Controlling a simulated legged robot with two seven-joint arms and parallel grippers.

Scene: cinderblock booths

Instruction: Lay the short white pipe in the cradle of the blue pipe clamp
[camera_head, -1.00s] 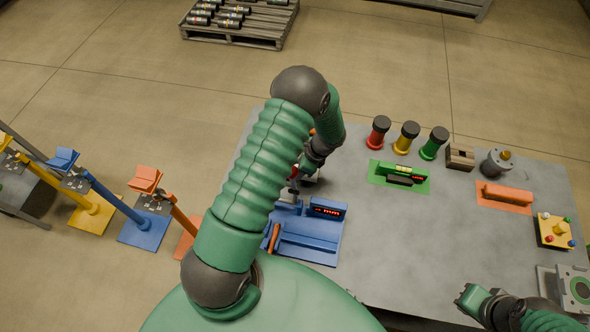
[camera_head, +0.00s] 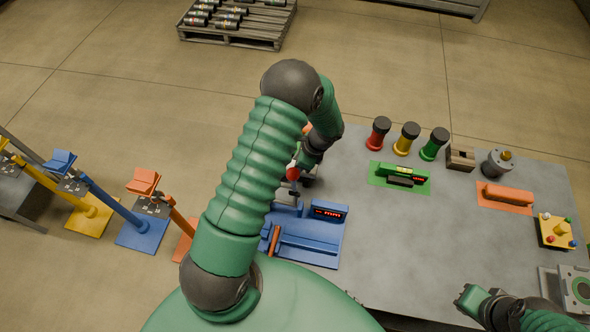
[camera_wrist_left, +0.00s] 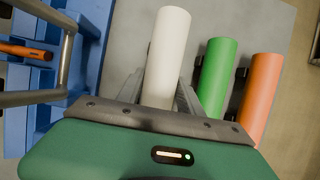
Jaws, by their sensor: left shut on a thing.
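The short white pipe (camera_wrist_left: 167,55) stands between the fingers of my left gripper (camera_wrist_left: 163,95) in the left wrist view, and the gripper is shut on it. In the head view my left gripper (camera_head: 293,183) is just beyond the far edge of the blue pipe clamp (camera_head: 310,243), mostly covered by my own arm. The clamp has a red-lit display and an orange handle (camera_head: 274,240). Part of the clamp (camera_wrist_left: 92,18) shows at the left of the wrist view. My right gripper (camera_head: 470,298) is at the table's front right; its jaws are too small to read.
A green pipe (camera_wrist_left: 216,75) and an orange pipe (camera_wrist_left: 262,92) are close beside the white one. A green clamp (camera_head: 400,177), an orange clamp (camera_head: 505,197) and several capped cylinders occupy the table's far and right side. The middle of the table (camera_head: 410,240) is clear.

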